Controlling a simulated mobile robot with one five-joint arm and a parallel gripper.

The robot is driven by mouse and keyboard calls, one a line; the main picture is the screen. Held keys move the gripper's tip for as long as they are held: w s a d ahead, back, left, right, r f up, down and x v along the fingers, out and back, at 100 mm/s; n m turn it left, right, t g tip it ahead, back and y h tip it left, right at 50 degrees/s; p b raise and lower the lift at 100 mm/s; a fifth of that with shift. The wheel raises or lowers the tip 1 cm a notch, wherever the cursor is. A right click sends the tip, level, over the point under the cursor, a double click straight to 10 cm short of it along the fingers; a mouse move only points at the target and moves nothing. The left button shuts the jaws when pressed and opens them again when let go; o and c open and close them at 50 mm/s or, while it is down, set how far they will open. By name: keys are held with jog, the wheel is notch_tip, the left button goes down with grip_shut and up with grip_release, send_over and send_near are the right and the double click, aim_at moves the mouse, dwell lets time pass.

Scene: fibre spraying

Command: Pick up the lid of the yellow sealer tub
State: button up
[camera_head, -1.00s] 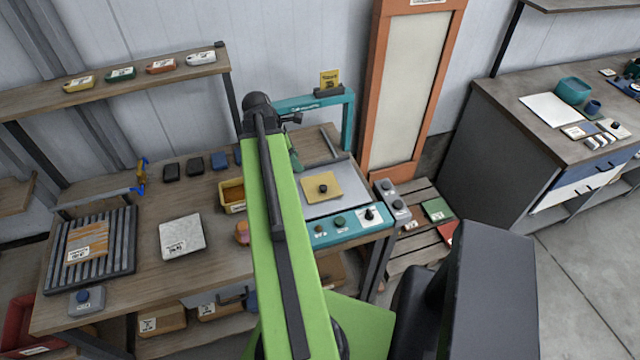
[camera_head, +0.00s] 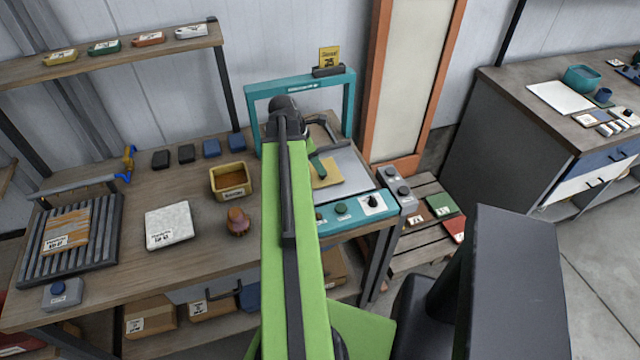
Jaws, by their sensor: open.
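The yellow sealer tub (camera_head: 231,182) stands uncovered on the wooden bench, with brown contents showing. A flat yellow lid (camera_head: 331,177) lies on the grey plate of the teal-framed station, right of the tub. My arm and gripper cover its left part, and its dark knob is hidden. My gripper (camera_head: 318,164) is over the lid in the picture; only part of it shows past my green arm. It is open, with nothing seen in it. I cannot tell how high it is above the lid.
The teal frame (camera_head: 301,88) arches behind the lid, with a yellow card on top. A teal control panel (camera_head: 352,209) runs along the front. A brown brush-like object (camera_head: 237,222) and a white slab (camera_head: 169,226) lie left of my arm.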

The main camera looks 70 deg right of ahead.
aim_at(333, 176)
jog(key=b+x, duration=0.4)
jog(key=x, duration=0.1)
jog(key=shift+w+a+f+b, duration=0.1)
jog(key=shift+w+a+b, duration=0.15)
jog(key=shift+b, duration=0.1)
jog(key=shift+s+d+f, duration=0.15)
jog(key=shift+r, duration=0.2)
grip_shut()
